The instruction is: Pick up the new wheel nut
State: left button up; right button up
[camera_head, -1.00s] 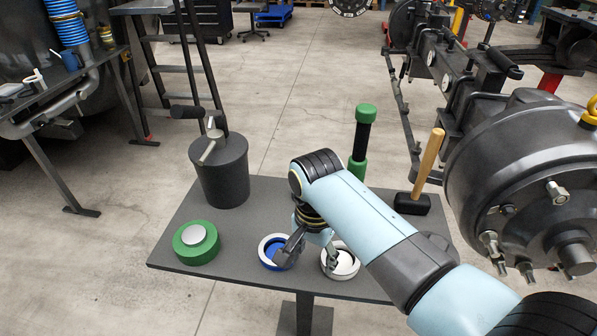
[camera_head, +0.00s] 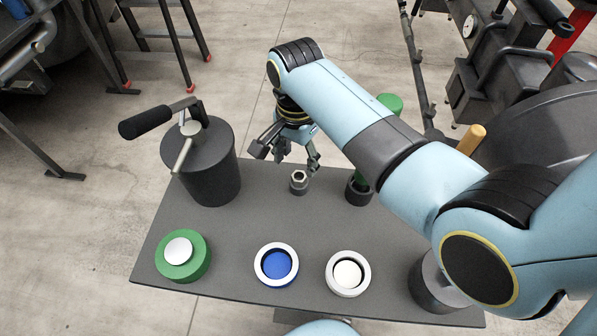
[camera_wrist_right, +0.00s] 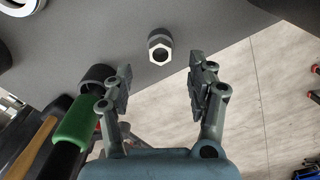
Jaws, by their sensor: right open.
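The wheel nut (camera_head: 298,182) stands on the dark table, a small metallic hex nut with a hole facing up. In the right wrist view the nut (camera_wrist_right: 160,46) lies just beyond and between the fingertips, with clear space around it. My right gripper (camera_head: 287,160) is open and empty, hanging over the table's far edge just behind the nut. Its two fingers also show spread apart in the right wrist view (camera_wrist_right: 161,80). My left gripper is not in view.
A green-topped tool (camera_head: 390,103) stands right of the nut, partly behind my arm. A grey canister (camera_head: 208,180) with a handle is at left. A green round container (camera_head: 183,272), a blue-centred ring (camera_head: 259,276) and a white ring (camera_head: 333,285) sit nearer the front.

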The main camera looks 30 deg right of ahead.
aim_at(299, 175)
jog(key=shift+f, duration=0.85)
jog(key=f, duration=0.4)
jog(key=shift+w+d+f, duration=0.15)
jog(key=shift+d+f, duration=0.15)
jog(key=shift+f, duration=0.2)
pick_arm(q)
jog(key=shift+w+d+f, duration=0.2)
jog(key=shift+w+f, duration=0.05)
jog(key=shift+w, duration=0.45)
pick_arm(e)
jog(key=c, duration=0.3)
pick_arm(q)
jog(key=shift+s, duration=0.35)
pick_arm(e)
grip_shut()
